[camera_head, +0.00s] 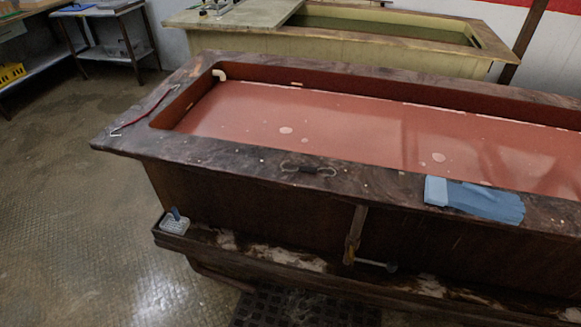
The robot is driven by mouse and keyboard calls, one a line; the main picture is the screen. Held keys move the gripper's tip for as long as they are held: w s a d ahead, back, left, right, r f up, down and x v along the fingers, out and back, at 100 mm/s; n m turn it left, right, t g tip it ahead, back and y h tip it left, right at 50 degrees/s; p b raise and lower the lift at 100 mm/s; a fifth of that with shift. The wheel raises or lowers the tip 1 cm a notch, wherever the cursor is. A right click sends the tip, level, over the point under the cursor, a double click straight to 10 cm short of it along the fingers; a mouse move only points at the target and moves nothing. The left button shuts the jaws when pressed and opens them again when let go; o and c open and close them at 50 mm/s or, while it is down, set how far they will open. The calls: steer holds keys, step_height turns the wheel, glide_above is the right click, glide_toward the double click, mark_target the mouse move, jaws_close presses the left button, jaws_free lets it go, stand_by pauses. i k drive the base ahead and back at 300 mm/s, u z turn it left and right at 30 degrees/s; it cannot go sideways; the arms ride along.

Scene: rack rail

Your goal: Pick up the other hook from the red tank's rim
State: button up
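The red tank (330,120) fills the middle and right, with a wide dark wooden rim (230,152) around red liquid or a red inner floor; I cannot tell which. A small hook (308,169) with a dark middle and bent metal ends lies flat on the near rim. A long, thin hook (147,108) with a red shaft and metal ends lies along the left rim, near the corner. My gripper is not in view.
Blue gloves (475,198) lie on the near rim at right. A white-and-blue object (174,221) sits on the lower ledge (255,250) at the tank's front left. A valve handle (365,263) juts from the front. The floor (75,190) at left is clear.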

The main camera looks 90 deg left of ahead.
mark_target(300, 168)
steer(key=u, duration=0.25)
steer(key=k, duration=0.25)
steer(key=u, duration=4.25)
steer(key=k, duration=0.2)
steer(key=u, duration=0.1)
steer(key=i, duration=0.35)
